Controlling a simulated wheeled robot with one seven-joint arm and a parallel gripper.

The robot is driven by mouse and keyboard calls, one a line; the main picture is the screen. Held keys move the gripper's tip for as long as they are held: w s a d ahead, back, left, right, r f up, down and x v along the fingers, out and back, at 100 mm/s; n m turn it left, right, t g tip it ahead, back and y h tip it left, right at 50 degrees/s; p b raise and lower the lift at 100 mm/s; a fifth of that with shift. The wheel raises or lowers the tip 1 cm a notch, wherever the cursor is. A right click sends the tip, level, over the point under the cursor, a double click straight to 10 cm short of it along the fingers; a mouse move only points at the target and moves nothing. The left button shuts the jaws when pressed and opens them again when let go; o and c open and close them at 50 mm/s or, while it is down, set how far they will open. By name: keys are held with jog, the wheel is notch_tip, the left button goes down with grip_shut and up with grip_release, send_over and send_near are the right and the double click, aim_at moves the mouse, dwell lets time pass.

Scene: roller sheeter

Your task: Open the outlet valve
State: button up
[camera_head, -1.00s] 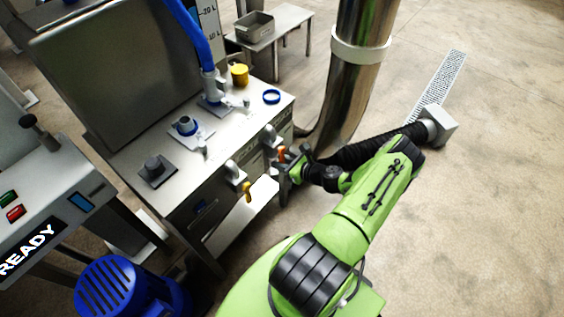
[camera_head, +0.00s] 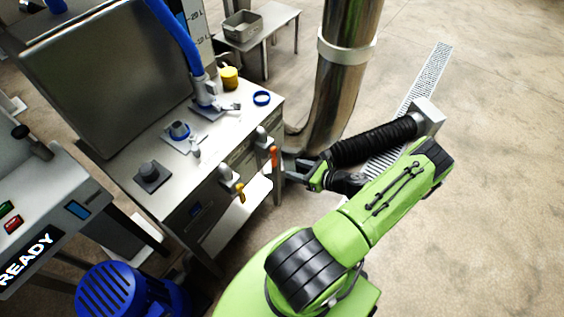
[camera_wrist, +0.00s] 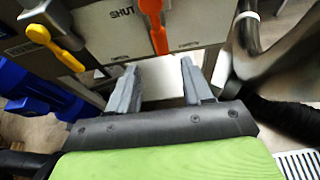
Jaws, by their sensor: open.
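Two valves stick out from the front of the steel cabinet. One has an orange lever (camera_head: 274,156), which hangs down; it also shows at the top of the wrist view (camera_wrist: 154,25), beside a "SHUT" label (camera_wrist: 122,13). The other has a yellow lever (camera_head: 240,192), which slants down to the right in the wrist view (camera_wrist: 52,46). Which valve is the outlet cannot be read. My gripper (camera_head: 287,171) is open and empty, just right of the orange lever. In the wrist view its two grey fingers (camera_wrist: 158,78) stand apart below the orange lever, touching neither lever.
The steel cabinet (camera_head: 140,140) carries fittings, a yellow cup (camera_head: 229,78) and a blue ring (camera_head: 262,98). A thick steel pipe (camera_head: 340,90) stands behind my gripper. A blue motor (camera_head: 125,290) is at lower left. Open floor lies to the right.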

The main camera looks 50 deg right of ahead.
jog(key=v, duration=0.5)
dwell(0.4)
